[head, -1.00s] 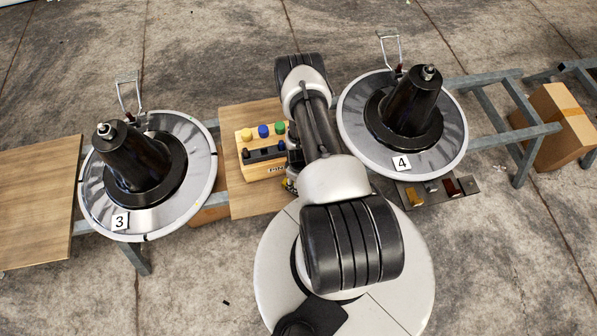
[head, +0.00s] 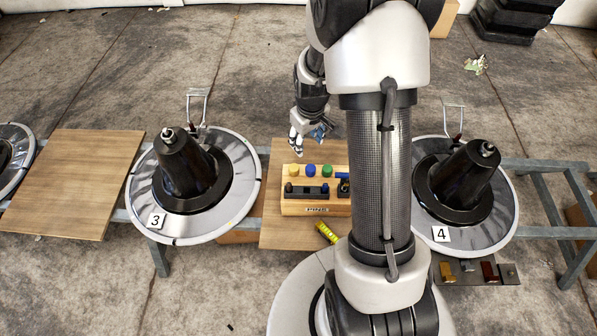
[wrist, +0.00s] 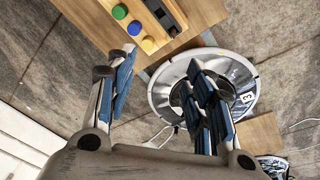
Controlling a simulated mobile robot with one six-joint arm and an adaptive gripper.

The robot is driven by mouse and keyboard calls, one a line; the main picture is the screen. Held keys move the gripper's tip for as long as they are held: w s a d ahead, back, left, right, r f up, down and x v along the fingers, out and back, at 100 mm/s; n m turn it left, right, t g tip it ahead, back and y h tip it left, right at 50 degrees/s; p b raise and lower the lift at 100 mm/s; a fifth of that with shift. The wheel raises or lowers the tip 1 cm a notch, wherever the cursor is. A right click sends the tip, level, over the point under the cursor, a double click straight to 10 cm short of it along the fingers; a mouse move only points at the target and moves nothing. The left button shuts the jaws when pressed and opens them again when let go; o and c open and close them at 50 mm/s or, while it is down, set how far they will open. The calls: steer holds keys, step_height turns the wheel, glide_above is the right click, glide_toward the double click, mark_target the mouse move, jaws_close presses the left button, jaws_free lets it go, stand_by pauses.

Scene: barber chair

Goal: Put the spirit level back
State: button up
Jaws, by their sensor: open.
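A short yellow bar with dark marks (head: 326,233), which looks like the spirit level, lies at a slant near the front edge of the wooden board (head: 277,233), in front of the PINS block. It does not show in the wrist view. My gripper (head: 311,140) is open and empty, above and behind the block. In the wrist view its blue-padded fingers (wrist: 162,98) stand wide apart with nothing between them.
The wooden PINS block (head: 300,209) holds yellow, green, blue and black knobs. Dished stations 3 (head: 227,205) and 4 (head: 492,215) with black cones flank the board. A dark tray (head: 510,275) holds small coloured blocks at right. A bare board (head: 75,180) lies left.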

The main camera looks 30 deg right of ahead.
steer(key=s+a+r+t, duration=0.1)
steer(key=s+a+r, duration=0.3)
steer(key=r, duration=0.3)
steer(key=s+a+r+m, duration=0.1)
steer(key=s+a+r, duration=0.3)
steer(key=r, duration=0.4)
steer(key=s+a+r+t, duration=0.1)
steer(key=s+a+r, duration=0.35)
steer(key=r, duration=0.25)
steer(key=s+a+r, duration=0.2)
steer(key=s, duration=0.8)
steer(key=shift+a+r+m+t+y, duration=0.3)
steer(key=shift+t, duration=0.1)
steer(key=shift+s, duration=0.1)
